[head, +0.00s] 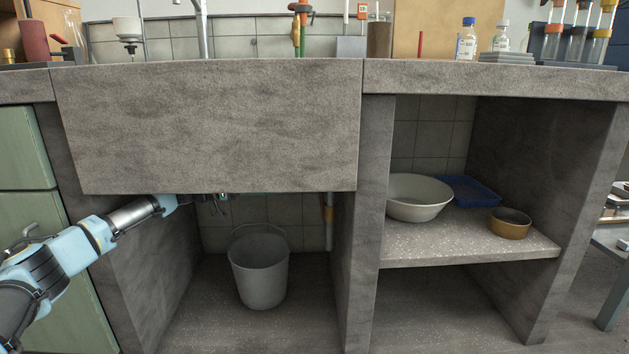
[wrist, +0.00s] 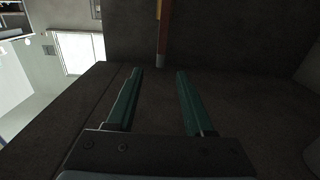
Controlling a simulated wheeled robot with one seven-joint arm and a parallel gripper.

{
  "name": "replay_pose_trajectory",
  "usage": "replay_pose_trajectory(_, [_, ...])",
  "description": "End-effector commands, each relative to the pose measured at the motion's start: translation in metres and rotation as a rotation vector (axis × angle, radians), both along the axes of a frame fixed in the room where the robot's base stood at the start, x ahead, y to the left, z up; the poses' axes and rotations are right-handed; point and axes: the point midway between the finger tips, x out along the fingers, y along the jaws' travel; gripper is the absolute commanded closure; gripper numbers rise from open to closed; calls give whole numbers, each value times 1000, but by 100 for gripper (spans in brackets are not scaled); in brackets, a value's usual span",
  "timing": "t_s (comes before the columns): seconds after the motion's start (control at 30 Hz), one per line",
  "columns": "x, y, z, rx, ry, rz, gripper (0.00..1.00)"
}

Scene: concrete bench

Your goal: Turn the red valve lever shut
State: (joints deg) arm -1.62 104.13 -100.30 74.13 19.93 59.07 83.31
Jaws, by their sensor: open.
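In the wrist view my gripper (wrist: 159,72) is open, its two green fingers apart with nothing between them. A narrow reddish-brown bar (wrist: 164,42) with a pale end shows just beyond the fingertips, between their lines. It may be the red valve lever, but the dark picture does not settle this. In the head view my arm reaches in from the left under the sink front (head: 210,125), which hides most of the gripper. No red valve lever can be made out under the sink there.
A grey bucket (head: 259,272) stands on the floor below the sink. The shelf (head: 470,240) at right holds a white bowl (head: 416,197), a blue tray (head: 472,191) and a tan bowl (head: 509,224).

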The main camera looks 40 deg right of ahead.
Motion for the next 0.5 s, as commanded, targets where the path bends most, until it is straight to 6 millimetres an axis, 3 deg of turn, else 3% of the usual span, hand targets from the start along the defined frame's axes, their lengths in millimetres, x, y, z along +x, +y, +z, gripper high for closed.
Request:
replay_pose_trajectory(0.23, [-9, -10, -2, 1, -1, -3, 48])
replay_pose_trajectory(0.5, [-40, -48, -3, -1, -1, -3, 48])
